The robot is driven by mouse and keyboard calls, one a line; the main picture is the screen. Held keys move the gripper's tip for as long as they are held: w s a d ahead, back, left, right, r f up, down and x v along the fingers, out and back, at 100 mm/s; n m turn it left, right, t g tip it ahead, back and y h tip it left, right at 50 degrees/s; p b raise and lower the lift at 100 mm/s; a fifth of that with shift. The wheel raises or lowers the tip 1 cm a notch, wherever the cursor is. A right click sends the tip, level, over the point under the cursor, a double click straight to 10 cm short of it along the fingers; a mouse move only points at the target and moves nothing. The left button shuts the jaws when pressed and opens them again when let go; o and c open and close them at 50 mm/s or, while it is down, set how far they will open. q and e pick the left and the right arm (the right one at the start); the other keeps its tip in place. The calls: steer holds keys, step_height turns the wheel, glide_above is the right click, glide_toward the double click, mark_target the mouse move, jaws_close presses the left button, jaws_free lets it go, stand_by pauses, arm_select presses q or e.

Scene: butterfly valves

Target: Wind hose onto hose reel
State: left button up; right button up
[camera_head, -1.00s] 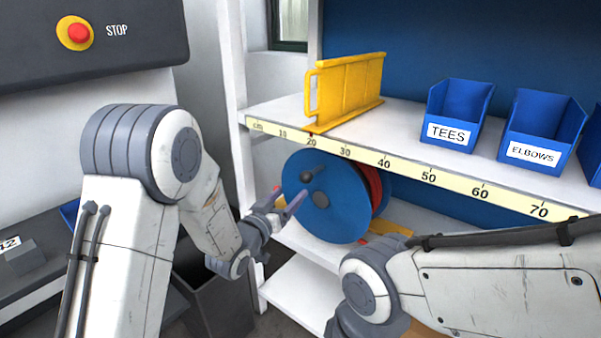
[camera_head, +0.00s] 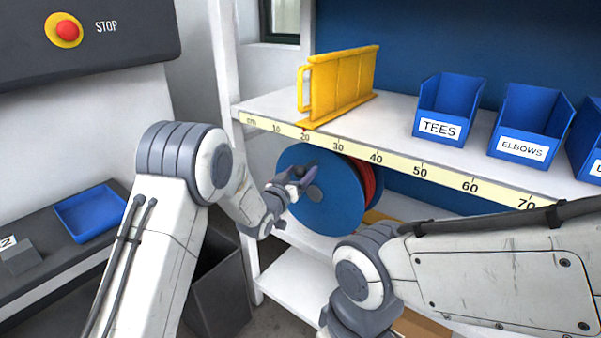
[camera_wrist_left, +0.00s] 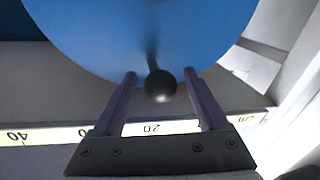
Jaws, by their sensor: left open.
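The blue hose reel (camera_head: 335,212) stands on the shelf below the ruler strip, with red hose (camera_head: 369,182) wound behind its front disc. My left gripper (camera_head: 306,174) is open in front of the disc, at its upper left. In the left wrist view the disc (camera_wrist_left: 140,30) fills the top. The reel's dark crank knob (camera_wrist_left: 160,86) sits between the two spread fingers (camera_wrist_left: 160,76), with a gap on each side. In the head view my gripper hides the knob. My right arm comes in from the right, but its gripper is out of the picture.
A white shelf edge with a ruler strip (camera_head: 422,166) runs just above the reel. On it stand a yellow rack (camera_head: 342,85) and blue bins, including the tees bin (camera_head: 446,105) and the elbows bin (camera_head: 528,122). A dark bin (camera_head: 220,290) stands below my left arm.

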arm_select(q)
jaws_close()
stand_by(1.3)
